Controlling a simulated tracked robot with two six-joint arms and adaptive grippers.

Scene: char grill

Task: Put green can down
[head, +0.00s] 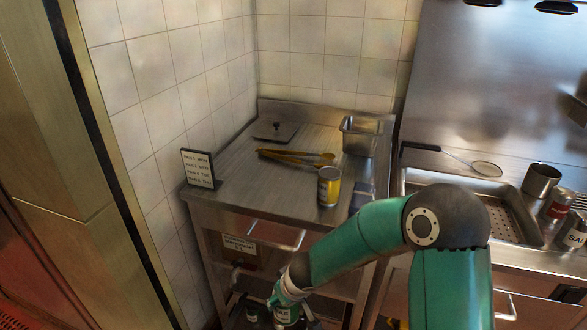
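My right arm is in the head view, coming in from the lower right. Its gripper (289,309) is low at the bottom edge, in front of the open lower shelf of the steel table. It is shut on a green can (287,316) with a pale label. The can is partly covered by the gripper and its lower part is hard to see. I cannot tell whether the can touches the shelf. My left gripper is not in view.
The steel table (235,185) carries a yellow can (329,187), yellow tongs (290,157), a metal pan (360,137) and a small sign (199,168). Another can (252,313) stands on the lower shelf, left of the gripper.

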